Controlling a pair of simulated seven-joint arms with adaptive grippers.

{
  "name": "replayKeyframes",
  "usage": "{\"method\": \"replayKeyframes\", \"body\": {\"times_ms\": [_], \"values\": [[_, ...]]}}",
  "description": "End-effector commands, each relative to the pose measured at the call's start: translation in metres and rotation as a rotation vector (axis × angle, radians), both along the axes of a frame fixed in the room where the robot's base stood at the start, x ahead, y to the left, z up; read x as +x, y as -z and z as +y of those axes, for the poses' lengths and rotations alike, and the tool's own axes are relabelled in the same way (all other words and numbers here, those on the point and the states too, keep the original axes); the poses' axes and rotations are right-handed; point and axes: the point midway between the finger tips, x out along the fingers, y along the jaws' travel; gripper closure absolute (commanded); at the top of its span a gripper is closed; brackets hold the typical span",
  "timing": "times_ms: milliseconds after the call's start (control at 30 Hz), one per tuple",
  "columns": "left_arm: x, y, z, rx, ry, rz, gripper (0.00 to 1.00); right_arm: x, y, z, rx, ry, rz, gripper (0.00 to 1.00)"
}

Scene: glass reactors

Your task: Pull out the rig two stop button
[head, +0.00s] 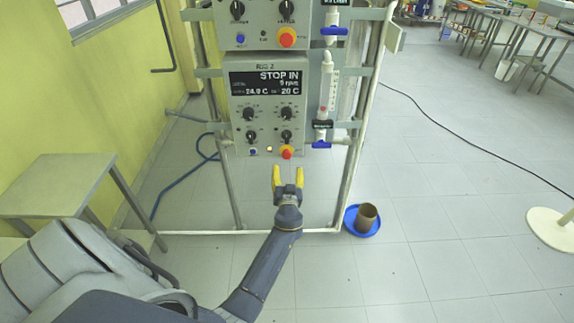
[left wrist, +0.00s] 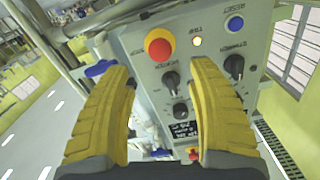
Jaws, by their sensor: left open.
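The rig two panel (head: 268,105) is a grey box labelled RIG 2, and its dark display (head: 265,82) reads STOP IN. The stop button (head: 286,152), red with a yellow collar, sits at the panel's lower right edge. In the left wrist view the panel appears turned over, with the red stop button (left wrist: 159,43) just beyond the fingertips and between their lines. My left gripper (head: 289,177) has yellow fingers spread open, below and in front of the button, apart from it. It also shows in the left wrist view (left wrist: 158,68), with nothing between the fingers. My right gripper is not in view.
Another panel with a red button (head: 286,37) is above. Blue-handled valves (head: 321,144) hang right of the panel. Frame posts (head: 356,150) flank it. A brown pot (head: 367,218) on a blue saucer stands on the floor at right. A side table (head: 60,185) is at left.

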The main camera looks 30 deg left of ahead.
Motion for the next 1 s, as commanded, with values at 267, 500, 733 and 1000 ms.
{"method": "replayKeyframes", "body": {"times_ms": [267,500,733,1000], "values": [[-0.019,0.0,-0.012,0.0,0.0,0.0,0.42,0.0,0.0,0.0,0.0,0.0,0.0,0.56],[-0.021,0.0,-0.014,0.0,0.0,0.0,0.42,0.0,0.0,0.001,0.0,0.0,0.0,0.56],[-0.021,0.0,-0.014,0.0,0.0,0.0,0.42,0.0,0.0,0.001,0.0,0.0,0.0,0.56],[-0.019,0.003,-0.017,0.081,0.015,0.064,0.42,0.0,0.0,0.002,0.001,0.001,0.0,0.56]]}}
